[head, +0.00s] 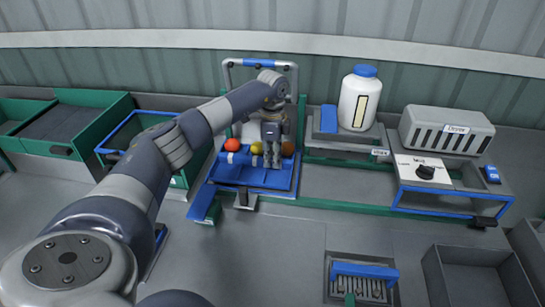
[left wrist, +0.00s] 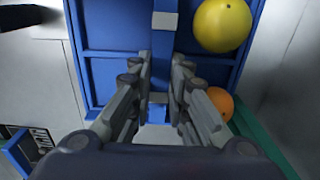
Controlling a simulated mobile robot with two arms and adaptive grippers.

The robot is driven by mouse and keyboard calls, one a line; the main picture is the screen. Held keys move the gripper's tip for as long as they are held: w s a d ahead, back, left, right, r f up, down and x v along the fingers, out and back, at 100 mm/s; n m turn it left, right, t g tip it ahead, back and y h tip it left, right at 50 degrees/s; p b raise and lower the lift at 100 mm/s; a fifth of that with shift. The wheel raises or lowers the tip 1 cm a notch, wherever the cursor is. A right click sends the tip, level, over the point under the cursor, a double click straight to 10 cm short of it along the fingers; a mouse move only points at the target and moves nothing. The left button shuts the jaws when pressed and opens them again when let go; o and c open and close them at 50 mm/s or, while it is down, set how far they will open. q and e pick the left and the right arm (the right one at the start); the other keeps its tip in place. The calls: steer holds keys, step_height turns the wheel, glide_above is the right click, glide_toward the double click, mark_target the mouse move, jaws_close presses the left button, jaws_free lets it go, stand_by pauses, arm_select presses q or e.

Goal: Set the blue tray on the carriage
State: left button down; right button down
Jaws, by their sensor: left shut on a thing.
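The blue tray (head: 237,174) is at the back, left of centre, under an arched frame. It also fills the upper middle of the left wrist view (left wrist: 105,57). A red ball-like fruit (head: 232,145), a yellow one (head: 257,148) and an orange one (head: 288,148) show at its back part. My left gripper (head: 271,158) reaches down over the tray. In the left wrist view its fingers (left wrist: 158,98) are shut on the tray's blue middle bar. I cannot clearly make out the carriage, or whether the tray touches what is below it. My right gripper is out of view.
The arched frame (head: 259,63) stands behind the tray. A white bottle (head: 359,98) and a grey slotted box (head: 446,129) stand to the right. Green bins (head: 100,100) are at the left. A grey bin (head: 470,270) is at the front right. The middle counter is mostly bare.

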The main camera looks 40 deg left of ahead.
arm_select(q)
steer(key=shift+f, duration=0.45)
stand_by(0.3)
steer(key=c, duration=1.4)
jaws_free()
steer(key=shift+c, duration=0.2)
steer(key=shift+c, duration=0.6)
steer(key=shift+c, duration=1.1)
step_height(320, 180, up, 7)
steer(key=p, duration=0.6)
steer(key=shift+r, duration=0.1)
